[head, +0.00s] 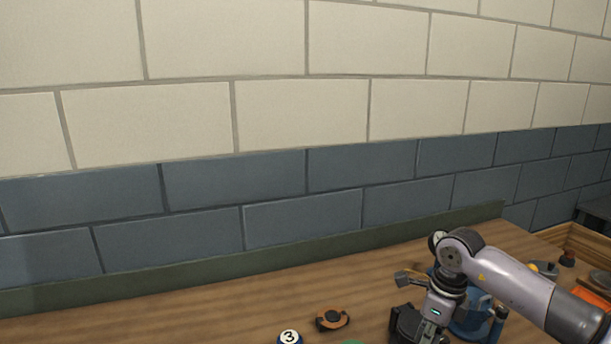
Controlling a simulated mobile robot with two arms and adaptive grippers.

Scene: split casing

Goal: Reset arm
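My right arm comes in from the right edge in the head view and bends down at a grey joint. My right gripper (420,328) hangs low over the wooden bench (230,318) near the bottom edge. Its fingers are dark and partly cut off by the frame, so I cannot tell whether it is open or holds anything. A blue, see-through container (470,318) is partly hidden behind the wrist. My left gripper is not in view.
A wooden-sided tray (580,241) is at the right, near an orange item (592,298). A green back rail (250,259) borders the brick wall. The bench's left is clear.

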